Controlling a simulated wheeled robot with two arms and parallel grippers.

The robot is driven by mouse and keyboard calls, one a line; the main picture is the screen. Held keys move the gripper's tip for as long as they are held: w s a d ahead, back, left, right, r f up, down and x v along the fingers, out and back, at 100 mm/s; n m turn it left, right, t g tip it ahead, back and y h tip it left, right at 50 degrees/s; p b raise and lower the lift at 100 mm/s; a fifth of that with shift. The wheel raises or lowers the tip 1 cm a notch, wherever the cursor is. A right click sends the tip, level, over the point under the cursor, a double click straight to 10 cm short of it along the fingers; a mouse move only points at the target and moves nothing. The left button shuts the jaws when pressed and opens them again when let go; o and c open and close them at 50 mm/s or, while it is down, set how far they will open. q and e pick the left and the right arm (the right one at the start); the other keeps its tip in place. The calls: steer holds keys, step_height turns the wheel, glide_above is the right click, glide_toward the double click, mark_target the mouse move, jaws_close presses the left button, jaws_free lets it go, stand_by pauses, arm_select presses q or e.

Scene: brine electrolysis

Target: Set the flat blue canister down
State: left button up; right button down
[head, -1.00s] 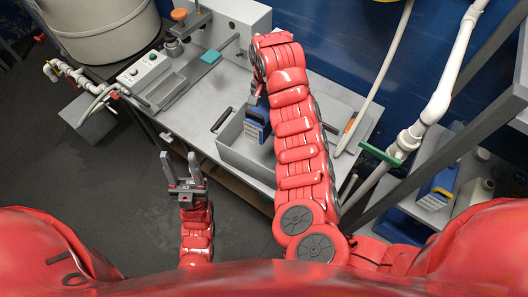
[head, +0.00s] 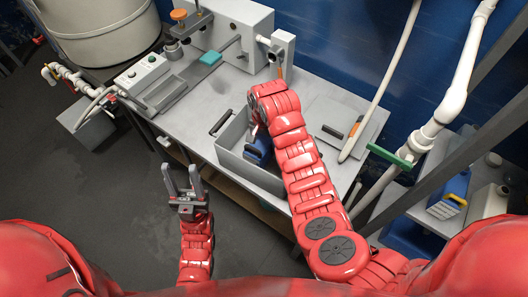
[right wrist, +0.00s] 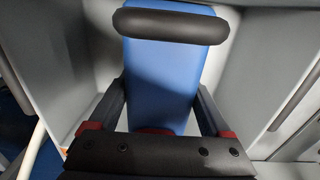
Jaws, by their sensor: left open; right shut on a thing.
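The flat blue canister (head: 258,151) is inside a grey open bin (head: 237,166) on the bench, with its upper part showing. In the right wrist view the canister (right wrist: 165,75) stands between the two fingers of my right gripper (right wrist: 160,108), which is shut on it. A dark rounded bar crosses the canister there. Grey bin walls show on both sides; whether the canister's base touches the bin floor is hidden. In the head view my right arm covers most of that gripper. My left gripper (head: 182,175) is open and empty, in front of the bench.
Behind the bin are a grey machine (head: 237,32), a teal block (head: 210,57) and a control box (head: 145,75). A flat grey lid (head: 345,125) lies to the right.

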steer(key=shift+f, duration=0.6)
step_height(320, 180, down, 3)
steer(key=shift+r+p, duration=0.2)
steer(key=shift+p, duration=0.25)
steer(key=shift+f, duration=0.15)
jaws_free()
